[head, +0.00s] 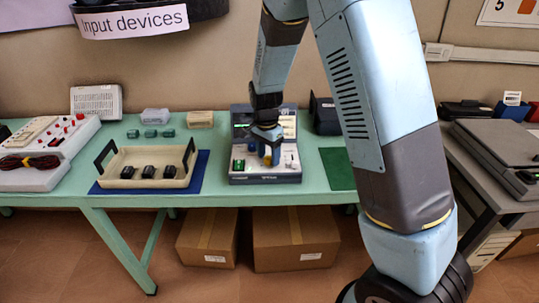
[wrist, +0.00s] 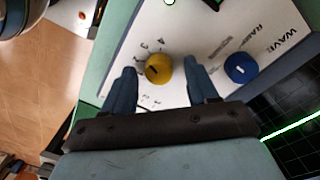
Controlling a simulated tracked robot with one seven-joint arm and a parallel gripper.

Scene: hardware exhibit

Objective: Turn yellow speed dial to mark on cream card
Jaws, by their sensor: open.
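The yellow dial (wrist: 160,66) sits on a white panel, with numbers beside it and a short dark pointer line on its face. My gripper (wrist: 160,76) is open, one blue finger on each side of the dial; I cannot tell whether either touches it. In the head view the dial (head: 267,157) shows as a small yellow patch between the fingers of my gripper (head: 265,149), which points down over the device (head: 265,178). A pale card (head: 288,127) is at the device's upper right; its writing is too small to read.
A blue dial (wrist: 241,68) is right of the yellow one. A tray (head: 125,181) with 3 dark items stands left of the device, and a console (head: 35,175) with cables is further left. A green mat (head: 337,168) lies to the right.

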